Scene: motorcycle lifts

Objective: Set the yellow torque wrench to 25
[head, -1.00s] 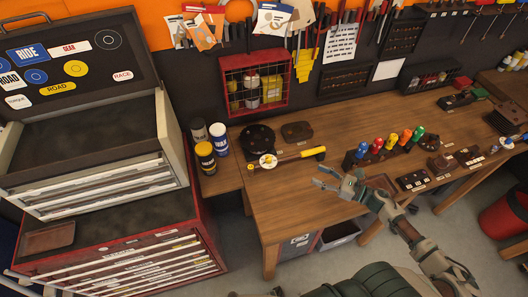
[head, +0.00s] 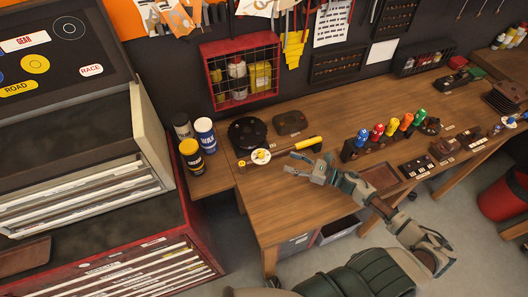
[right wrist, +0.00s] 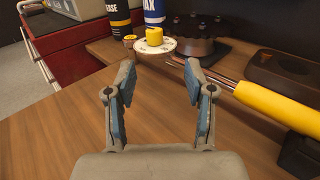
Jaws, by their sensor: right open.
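The yellow torque wrench (head: 292,147) lies on the wooden bench, its yellow handle to the right and a round white dial (head: 261,156) with a yellow knob at its left end. In the right wrist view the dial (right wrist: 170,46) is ahead, just beyond the fingertips, and the yellow handle (right wrist: 275,104) is at the right. My right gripper (head: 291,164) is open and empty, a little in front of the wrench and apart from it; its two fingers show in the right wrist view (right wrist: 159,75). The dial's numbers are too small to read. My left gripper is not in view.
A black round base (head: 248,133) and a dark brown block (head: 290,122) sit behind the wrench. Several cans (head: 191,155) stand to the left. A row of coloured-handled tools (head: 377,132) stands to the right. Bare bench (head: 268,207) lies in front.

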